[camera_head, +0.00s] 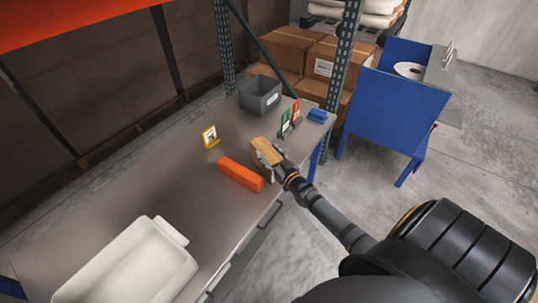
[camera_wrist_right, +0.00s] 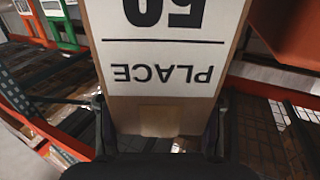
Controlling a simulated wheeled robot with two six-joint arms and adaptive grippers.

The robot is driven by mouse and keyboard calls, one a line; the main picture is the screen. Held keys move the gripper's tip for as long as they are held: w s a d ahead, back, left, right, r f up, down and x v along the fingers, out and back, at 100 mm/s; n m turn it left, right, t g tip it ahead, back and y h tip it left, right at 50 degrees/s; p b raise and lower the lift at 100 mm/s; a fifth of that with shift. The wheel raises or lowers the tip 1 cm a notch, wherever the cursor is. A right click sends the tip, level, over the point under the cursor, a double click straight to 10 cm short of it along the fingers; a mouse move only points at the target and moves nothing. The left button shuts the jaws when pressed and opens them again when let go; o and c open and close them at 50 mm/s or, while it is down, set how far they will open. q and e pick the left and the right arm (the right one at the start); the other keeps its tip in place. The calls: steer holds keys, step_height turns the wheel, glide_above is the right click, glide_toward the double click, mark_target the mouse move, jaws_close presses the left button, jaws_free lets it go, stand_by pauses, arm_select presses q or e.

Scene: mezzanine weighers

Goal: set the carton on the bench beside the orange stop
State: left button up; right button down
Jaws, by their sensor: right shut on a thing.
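The carton (camera_head: 262,146) is a small tan box at the bench's front part, just beyond the orange stop (camera_head: 241,174), a long orange bar. A narrow gap seems to separate them. My right gripper (camera_head: 270,157) is shut on the carton's near end. In the right wrist view the carton (camera_wrist_right: 160,75) fills the middle, with a white label reading "PLACE" upside down, between the fingers of the right gripper (camera_wrist_right: 160,125). Whether its underside touches the bench (camera_head: 165,190) cannot be told. My left gripper is not in view.
A yellow-framed card (camera_head: 210,136) stands left of the carton. Green (camera_head: 285,123) and orange (camera_head: 297,111) holders, a blue block (camera_head: 318,115) and a grey bin (camera_head: 260,95) stand beyond it. A white tray (camera_head: 100,285) lies at the near end. The bench's middle is clear.

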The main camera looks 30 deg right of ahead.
steer(key=shift+r, duration=0.1)
steer(key=shift+c, duration=2.2)
jaws_free()
steer(key=shift+s, duration=0.2)
steer(key=s+p, duration=0.2)
steer(key=s, duration=0.9)
steer(key=shift+s, duration=0.35)
